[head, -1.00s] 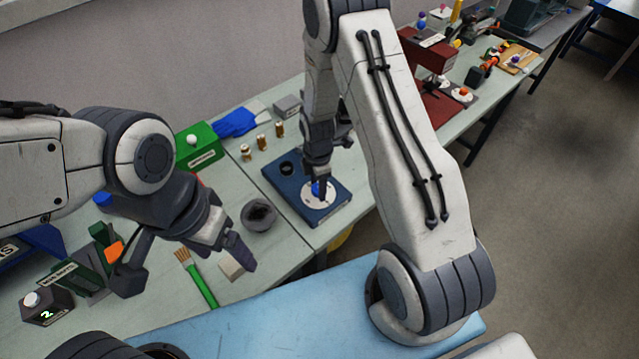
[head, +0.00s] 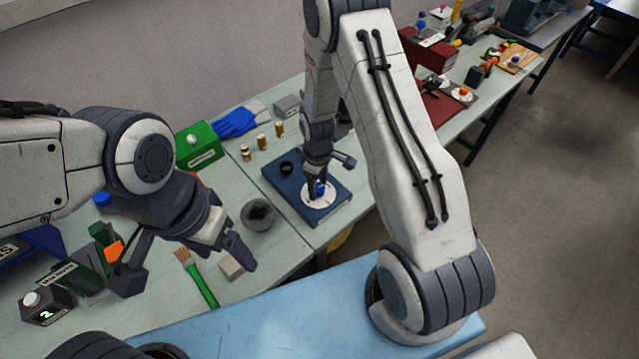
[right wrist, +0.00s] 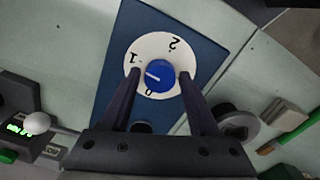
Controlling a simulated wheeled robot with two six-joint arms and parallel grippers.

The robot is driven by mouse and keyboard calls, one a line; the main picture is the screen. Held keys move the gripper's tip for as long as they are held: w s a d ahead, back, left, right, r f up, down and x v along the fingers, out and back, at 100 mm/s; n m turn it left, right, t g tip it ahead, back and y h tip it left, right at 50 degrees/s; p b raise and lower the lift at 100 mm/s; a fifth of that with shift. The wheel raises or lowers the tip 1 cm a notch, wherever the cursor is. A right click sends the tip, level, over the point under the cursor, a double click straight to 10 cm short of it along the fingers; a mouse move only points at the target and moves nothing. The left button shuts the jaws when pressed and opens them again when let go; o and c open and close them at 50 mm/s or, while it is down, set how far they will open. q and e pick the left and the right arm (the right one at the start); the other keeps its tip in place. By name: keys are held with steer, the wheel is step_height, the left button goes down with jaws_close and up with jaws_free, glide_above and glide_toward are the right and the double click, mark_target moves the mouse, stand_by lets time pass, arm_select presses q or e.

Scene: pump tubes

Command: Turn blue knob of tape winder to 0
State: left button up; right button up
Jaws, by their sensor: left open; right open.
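The tape winder is a flat dark blue box (head: 335,214) with a white dial (head: 309,205) and a blue knob (head: 320,188). In the right wrist view the blue knob (right wrist: 160,75) sits on the dial marked 0, 1 and 2; its white line points left, between the 1 and the 0. My right gripper (right wrist: 159,76) is open, with one finger on each side of the knob; I cannot tell whether they touch it. It points down at the dial in the head view (head: 317,185). My left gripper (head: 243,254) is open and empty above the table, left of the winder.
A green-handled brush (head: 197,280) and a pale block (head: 231,267) lie in front. A green box (head: 198,148), blue gloves (head: 235,122) and several small brass pieces are behind.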

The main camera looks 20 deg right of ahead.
steer(key=m, duration=0.3)
steer(key=shift+m, duration=0.3)
steer(key=m, duration=0.4)
jaws_close()
steer(key=shift+n, duration=1.8)
